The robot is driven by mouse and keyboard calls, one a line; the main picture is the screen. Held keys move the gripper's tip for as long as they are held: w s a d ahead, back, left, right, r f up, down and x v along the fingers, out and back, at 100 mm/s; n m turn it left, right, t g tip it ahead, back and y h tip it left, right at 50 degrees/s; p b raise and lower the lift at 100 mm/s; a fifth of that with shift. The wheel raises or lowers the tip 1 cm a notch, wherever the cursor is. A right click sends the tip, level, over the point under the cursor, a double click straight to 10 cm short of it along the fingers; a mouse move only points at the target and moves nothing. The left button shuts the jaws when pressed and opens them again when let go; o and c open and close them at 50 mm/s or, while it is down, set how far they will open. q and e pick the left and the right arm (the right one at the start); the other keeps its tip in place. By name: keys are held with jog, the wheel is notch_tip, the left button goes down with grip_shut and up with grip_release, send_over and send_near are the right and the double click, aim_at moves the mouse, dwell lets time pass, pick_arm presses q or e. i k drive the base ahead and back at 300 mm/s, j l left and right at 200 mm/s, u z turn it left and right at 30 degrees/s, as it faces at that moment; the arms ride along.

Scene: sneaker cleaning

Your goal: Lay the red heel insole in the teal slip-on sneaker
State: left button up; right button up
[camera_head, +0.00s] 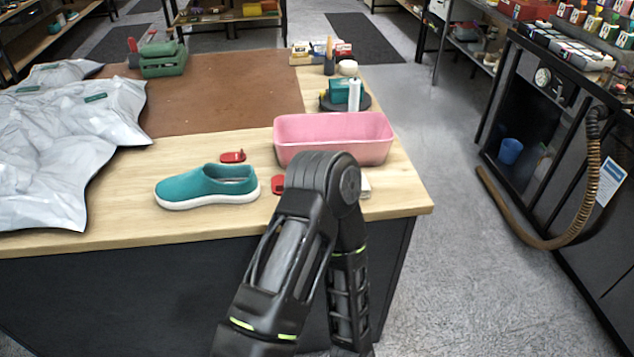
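The teal slip-on sneaker (205,185) stands upright on the wooden table near its front edge, toe to the left, white sole down. Its opening faces up; the inside is too shaded to see fully. A small flat red piece (232,156) lies on the table just behind the sneaker. A second red piece (278,184) lies right of the heel, partly hidden by my arm. I cannot tell for sure which one is the heel insole. One of my arms bends in front of the table, but neither gripper shows.
A pink tub (334,133) stands behind my arm. A crumpled grey-white bag (62,140) covers the table's left. A brown mat (220,92), a green box (162,58) and a dark round stand (345,103) lie farther back. Wood left of the sneaker is clear.

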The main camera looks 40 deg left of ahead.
aim_at(232, 188)
jog(key=k+j+z, duration=0.15)
jog(key=j+z, duration=0.2)
jog(key=k+j+z, duration=0.15)
jog(key=j+z, duration=0.2)
jog(key=k+j+z, duration=0.2)
jog(key=z, duration=0.15)
jog(key=k+j+z, duration=0.2)
jog(key=k+j, duration=0.7)
